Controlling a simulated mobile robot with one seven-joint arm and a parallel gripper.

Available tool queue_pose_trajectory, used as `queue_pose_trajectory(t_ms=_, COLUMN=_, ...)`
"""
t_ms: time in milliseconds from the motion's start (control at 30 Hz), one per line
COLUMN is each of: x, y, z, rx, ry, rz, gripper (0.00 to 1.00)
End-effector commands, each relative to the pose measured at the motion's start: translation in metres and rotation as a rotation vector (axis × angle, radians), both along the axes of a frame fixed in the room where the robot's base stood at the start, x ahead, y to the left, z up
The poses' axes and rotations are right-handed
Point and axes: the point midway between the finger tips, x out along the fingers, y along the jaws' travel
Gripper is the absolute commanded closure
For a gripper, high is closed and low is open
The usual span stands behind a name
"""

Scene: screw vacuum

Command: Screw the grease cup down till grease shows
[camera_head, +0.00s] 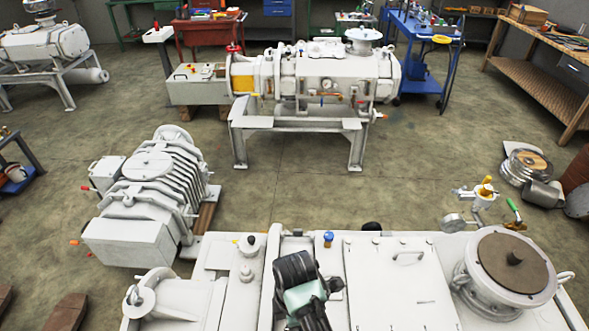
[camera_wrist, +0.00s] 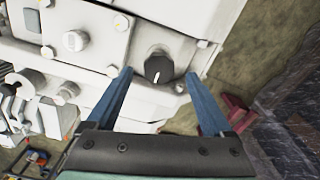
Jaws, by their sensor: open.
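In the wrist view, my gripper (camera_wrist: 160,74) is open, its two blue fingers apart and empty. A round black knob (camera_wrist: 158,69) with a white mark shows between the fingertips, on the white machine housing (camera_wrist: 165,25). I cannot tell whether the fingers touch it or stay short of it. In the head view, my arm hangs over the near white machine (camera_head: 390,275), and my fingertips are hidden. A small blue-topped fitting (camera_head: 328,238) stands on that machine, right of my arm. I cannot tell which part is the grease cup, and no grease is clearly visible.
A lidded round port (camera_head: 513,258) and a valve fitting with a green handle (camera_head: 516,210) stand at right. A ribbed white pump (camera_head: 150,185) sits left, and another pump on a stand (camera_head: 315,75) is behind. Open floor (camera_head: 300,190) lies between.

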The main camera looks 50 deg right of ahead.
Motion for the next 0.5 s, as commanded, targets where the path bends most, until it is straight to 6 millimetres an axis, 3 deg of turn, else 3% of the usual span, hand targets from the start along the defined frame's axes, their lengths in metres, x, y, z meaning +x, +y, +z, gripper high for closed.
queue_pose_trajectory(t_ms=200, x=0.0, y=0.0, z=-0.022, rx=0.001, ry=0.001, rz=0.0, gripper=0.15)
queue_pose_trajectory(t_ms=500, x=0.0, y=0.0, z=-0.026, rx=-0.001, ry=-0.001, rz=0.0, gripper=0.15)
